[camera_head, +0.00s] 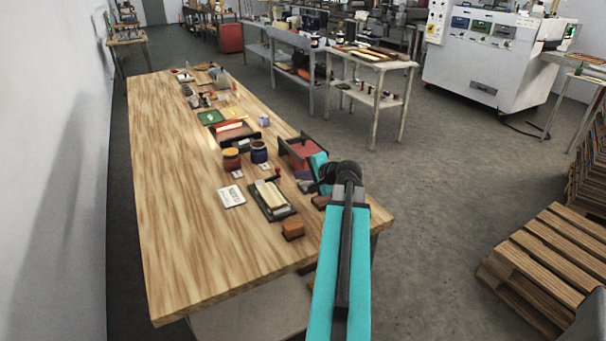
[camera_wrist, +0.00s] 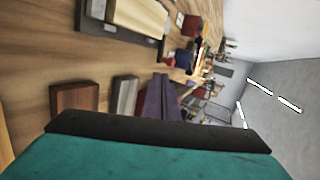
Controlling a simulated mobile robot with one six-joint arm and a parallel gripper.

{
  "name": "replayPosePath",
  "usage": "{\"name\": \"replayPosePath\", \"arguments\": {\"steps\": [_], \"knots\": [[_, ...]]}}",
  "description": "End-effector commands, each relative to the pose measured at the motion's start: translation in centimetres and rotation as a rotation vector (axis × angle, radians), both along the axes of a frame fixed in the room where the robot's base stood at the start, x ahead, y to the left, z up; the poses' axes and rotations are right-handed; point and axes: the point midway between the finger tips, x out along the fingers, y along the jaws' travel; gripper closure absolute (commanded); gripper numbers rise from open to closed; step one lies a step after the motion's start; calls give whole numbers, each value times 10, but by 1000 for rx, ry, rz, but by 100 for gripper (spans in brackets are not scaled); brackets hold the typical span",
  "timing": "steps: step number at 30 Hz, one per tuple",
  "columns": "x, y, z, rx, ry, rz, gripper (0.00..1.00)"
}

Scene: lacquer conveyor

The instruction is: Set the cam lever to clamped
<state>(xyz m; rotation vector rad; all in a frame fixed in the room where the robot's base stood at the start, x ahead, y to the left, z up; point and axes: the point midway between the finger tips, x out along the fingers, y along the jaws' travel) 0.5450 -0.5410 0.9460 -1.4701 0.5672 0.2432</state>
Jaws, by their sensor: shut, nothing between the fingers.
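A small lever with a red knob (camera_head: 275,177) stands at the far end of a dark fixture plate (camera_head: 285,212) on the wooden bench. I take it for the cam lever, but its setting is too small to tell. A cream block (camera_head: 270,194) lies on the plate.
A brown wooden block (camera_head: 292,229) sits at the fixture's near end. A white card (camera_head: 231,196) lies left of it. The bench (camera_head: 180,230) is clear at left.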

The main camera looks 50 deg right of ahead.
Motion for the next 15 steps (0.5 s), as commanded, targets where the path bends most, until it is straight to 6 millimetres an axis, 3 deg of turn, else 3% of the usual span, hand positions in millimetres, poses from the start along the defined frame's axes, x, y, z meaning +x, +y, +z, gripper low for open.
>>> {"name": "replayPosePath", "arguments": {"steps": [15], "knots": [[60, -14, -34, 1, 1, 2, 100]]}}
